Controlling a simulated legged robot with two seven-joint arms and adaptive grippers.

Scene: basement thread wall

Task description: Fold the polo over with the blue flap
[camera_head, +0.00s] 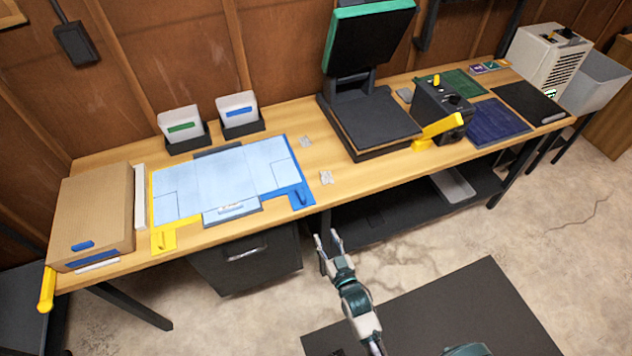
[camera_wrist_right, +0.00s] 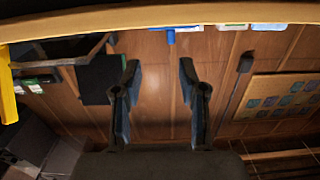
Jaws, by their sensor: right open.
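A light blue polo (camera_head: 225,178) lies spread flat on a folding board on the workbench. The board's blue flap (camera_head: 301,197) shows along the right side, with a tab at its front corner. The yellow flap (camera_head: 163,240) shows along the left side. A grey flap edge with a label (camera_head: 232,212) lies at the front middle. My right gripper (camera_head: 328,237) is open and empty, in front of the bench, below and to the right of the blue tab. Its spread fingers show in the wrist view (camera_wrist_right: 158,66). My left gripper is not in view.
A cardboard box (camera_head: 95,215) stands left of the board, and two labelled bins (camera_head: 182,127) stand behind it. A heat press (camera_head: 370,125) stands to the right. A drawer unit (camera_head: 248,258) sits under the bench.

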